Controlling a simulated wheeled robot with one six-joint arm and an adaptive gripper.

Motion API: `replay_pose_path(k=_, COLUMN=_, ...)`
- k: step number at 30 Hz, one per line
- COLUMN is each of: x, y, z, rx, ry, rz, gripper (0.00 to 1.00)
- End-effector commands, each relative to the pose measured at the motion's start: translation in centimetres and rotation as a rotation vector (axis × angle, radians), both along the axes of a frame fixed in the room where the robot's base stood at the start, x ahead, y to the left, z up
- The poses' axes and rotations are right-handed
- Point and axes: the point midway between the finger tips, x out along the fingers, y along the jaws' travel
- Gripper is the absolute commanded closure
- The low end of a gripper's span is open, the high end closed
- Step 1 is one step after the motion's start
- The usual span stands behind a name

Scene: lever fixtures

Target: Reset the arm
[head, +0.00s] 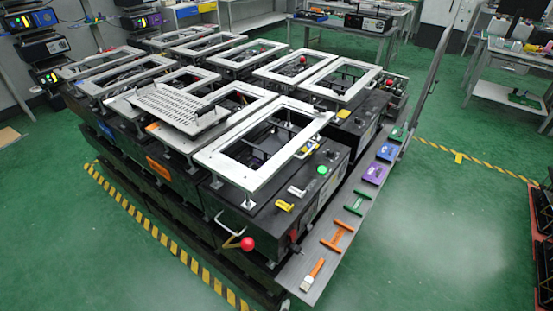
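A large black fixture bench (200,160) with several white rectangular frames on top fills the middle of the head view. A lever with a red ball knob (248,244) sticks out at its near front corner, low on the black box. A bent metal handle (232,238) shows beside the ball. A small red knob (303,60) shows inside a frame farther back. I cannot tell the lever's exact position. My gripper and arm are not in view.
A grey shelf (318,275) along the bench's right side holds orange, green, purple and blue tools and a brush (313,272). Yellow-black floor tape (165,240) borders the left side. Green floor is clear in front right. Worktables (350,30) stand behind.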

Motion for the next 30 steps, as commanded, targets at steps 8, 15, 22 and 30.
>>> replay_pose_path(k=8, x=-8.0, y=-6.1, z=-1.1, rx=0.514, ry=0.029, rz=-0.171, gripper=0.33)
replay_pose_path(k=15, x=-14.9, y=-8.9, z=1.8, rx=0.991, ry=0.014, rz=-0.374, gripper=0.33)
replay_pose_path(k=22, x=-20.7, y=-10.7, z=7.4, rx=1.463, ry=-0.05, rz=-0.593, gripper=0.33)
replay_pose_path(k=30, x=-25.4, y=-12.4, z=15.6, rx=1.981, ry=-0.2, rz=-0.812, gripper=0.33)
